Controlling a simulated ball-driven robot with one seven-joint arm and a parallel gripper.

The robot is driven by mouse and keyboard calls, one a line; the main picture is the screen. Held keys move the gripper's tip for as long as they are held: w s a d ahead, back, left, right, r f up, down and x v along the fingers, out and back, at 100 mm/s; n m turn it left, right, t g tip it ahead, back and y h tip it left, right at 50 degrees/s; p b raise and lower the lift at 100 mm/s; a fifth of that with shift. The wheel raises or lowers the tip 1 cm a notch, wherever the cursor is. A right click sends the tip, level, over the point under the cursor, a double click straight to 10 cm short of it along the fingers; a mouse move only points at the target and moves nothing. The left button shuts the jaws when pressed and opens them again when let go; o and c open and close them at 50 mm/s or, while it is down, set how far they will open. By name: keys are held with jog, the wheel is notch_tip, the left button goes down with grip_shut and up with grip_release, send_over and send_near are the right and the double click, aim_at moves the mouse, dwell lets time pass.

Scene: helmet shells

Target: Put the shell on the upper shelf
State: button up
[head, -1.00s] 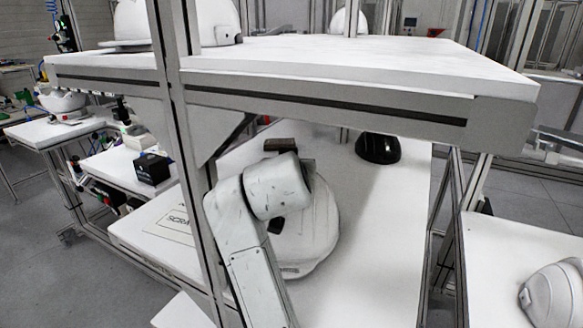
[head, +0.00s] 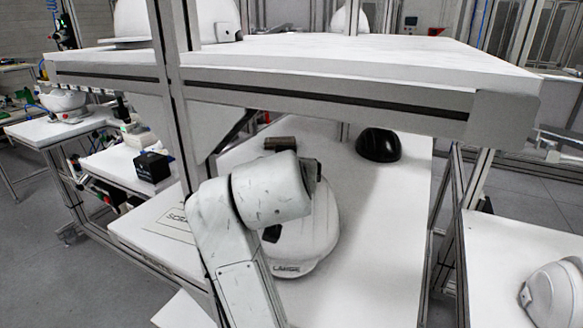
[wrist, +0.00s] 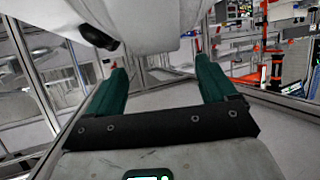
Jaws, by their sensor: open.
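A large white helmet shell (head: 312,240) with a label on its front rim sits on the lower level of the rack, partly hidden behind my arm. In the wrist view, a white shell surface (wrist: 150,22) fills the top of the picture, just above and beyond the fingertips. My gripper (wrist: 161,72) has two green fingers set wide apart, with nothing held between them. In the head view my arm hides the gripper. The upper shelf (head: 380,58) is a white board on a grey metal frame, above the shell and my arm.
On the upper shelf, white shells stand at the left (head: 215,20) and the back (head: 347,20); its middle and right are bare. A black shell (head: 378,146) sits farther back below. A metal post (head: 178,130) stands close to my arm. Another white shell (head: 553,292) is at right.

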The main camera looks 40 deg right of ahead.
jog(key=v, duration=0.7)
dwell(0.4)
